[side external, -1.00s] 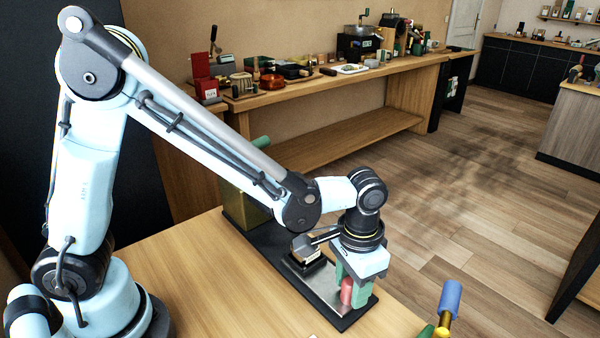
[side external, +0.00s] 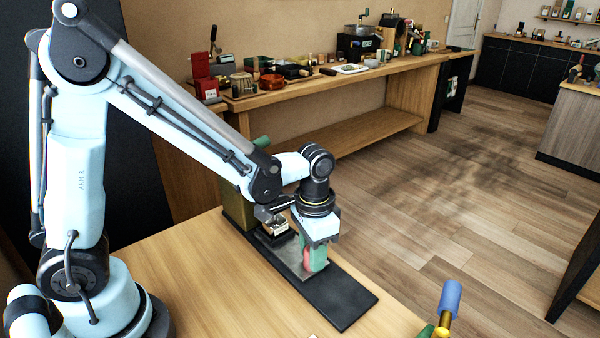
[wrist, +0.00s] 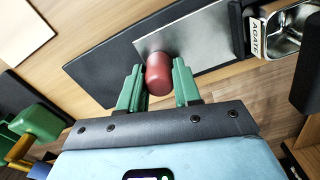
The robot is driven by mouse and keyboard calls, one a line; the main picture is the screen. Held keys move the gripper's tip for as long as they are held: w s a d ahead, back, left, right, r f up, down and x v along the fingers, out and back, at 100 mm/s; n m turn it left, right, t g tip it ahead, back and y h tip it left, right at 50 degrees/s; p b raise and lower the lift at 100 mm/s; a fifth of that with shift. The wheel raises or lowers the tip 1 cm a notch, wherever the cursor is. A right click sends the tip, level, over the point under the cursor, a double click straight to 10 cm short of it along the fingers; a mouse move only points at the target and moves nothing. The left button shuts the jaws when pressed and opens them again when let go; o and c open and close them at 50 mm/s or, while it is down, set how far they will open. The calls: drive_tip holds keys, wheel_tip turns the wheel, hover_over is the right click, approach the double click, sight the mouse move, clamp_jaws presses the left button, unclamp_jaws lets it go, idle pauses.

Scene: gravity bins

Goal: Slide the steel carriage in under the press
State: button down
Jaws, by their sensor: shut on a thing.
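The steel carriage (side external: 287,254) is a flat bright plate on a long black base (side external: 340,296). It carries a red knob (side external: 307,259), and the plate also shows in the wrist view (wrist: 200,38). My gripper (side external: 313,263) is shut on the red knob (wrist: 158,80), with a green finger on either side. A small metal tray (side external: 274,226) sits toward the far end of the plate; its label reads AGATE in the wrist view (wrist: 285,30). The press (side external: 235,208), an olive block with a green handle, stands at the base's far end, partly hidden by my arm.
The near part of the black base is bare. A tool with blue and green parts (side external: 446,305) stands at the table's front right. The wooden table (side external: 190,285) is clear to the left of the base. A cluttered bench (side external: 300,90) runs behind.

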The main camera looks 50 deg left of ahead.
drive_tip(key=shift+w+a, duration=0.2)
drive_tip(key=shift+a, duration=0.6)
drive_tip(key=c, duration=0.8)
unclamp_jaws()
drive_tip(key=shift+s+d, duration=0.1)
wheel_tip(320, 180, up, 12)
drive_tip(key=shift+r, duration=0.1)
drive_tip(key=shift+f, duration=6.1)
